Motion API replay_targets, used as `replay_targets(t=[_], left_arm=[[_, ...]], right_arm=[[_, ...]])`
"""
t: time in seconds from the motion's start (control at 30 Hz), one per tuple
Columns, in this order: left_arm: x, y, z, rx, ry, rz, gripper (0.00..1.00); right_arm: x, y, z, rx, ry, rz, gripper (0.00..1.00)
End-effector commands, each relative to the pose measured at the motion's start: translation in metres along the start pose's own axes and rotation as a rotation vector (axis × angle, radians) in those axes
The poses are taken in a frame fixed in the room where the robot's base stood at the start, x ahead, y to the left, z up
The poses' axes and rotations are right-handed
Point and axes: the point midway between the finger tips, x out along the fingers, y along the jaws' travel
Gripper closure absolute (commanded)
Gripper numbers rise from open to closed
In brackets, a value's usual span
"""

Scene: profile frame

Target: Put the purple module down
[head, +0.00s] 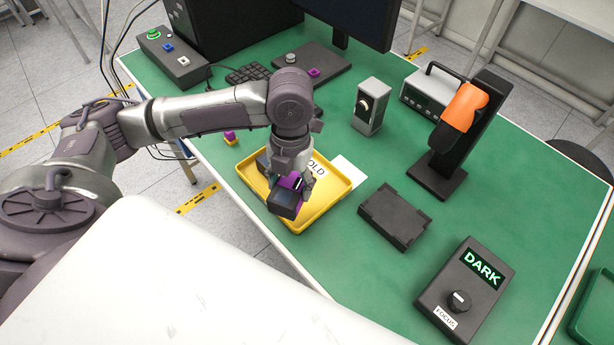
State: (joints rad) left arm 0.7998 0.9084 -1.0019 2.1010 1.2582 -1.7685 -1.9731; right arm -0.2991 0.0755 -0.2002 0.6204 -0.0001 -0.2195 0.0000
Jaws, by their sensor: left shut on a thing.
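The purple module (289,184) is in my left gripper (291,186), above the yellow tray (327,207). The gripper comes down from above and is shut on it. A dark block (284,204) shows at the lower front of the gripper; I cannot tell whether it is part of the module or of the gripper. I cannot tell whether the module touches the tray floor. The tray bears a white label ending in "OLD", partly hidden by my arm. Another dark shape is partly hidden behind the gripper in the tray. My right gripper is not in view.
Right of the tray lies a black frame-like block (395,217), with a white card (349,171) nearer the tray. A control box (466,290) reads "DARK". A black stand (437,180) holds an orange part (464,107). A small purple-and-yellow piece (230,138) sits left of the tray.

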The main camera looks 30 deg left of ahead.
Motion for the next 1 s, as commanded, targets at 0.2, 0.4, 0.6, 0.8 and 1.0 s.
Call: replay_targets(t=[0.2,0.4,0.6,0.8,1.0], left_arm=[[0.02,-0.011,0.049,-0.002,0.001,-0.001,0.8],[0.03,-0.015,0.068,-0.001,-0.001,-0.001,0.8],[0.055,-0.015,0.07,-0.001,0.003,0.001,0.8],[0.07,-0.015,0.073,0.0,-0.002,0.0,0.8],[0.071,-0.015,0.073,0.0,-0.002,0.0,0.8]], right_arm=[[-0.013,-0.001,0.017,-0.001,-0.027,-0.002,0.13],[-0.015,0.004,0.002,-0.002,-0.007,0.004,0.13],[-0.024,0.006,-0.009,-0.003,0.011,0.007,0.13],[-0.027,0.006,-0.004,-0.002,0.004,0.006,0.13],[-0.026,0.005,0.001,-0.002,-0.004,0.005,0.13]])
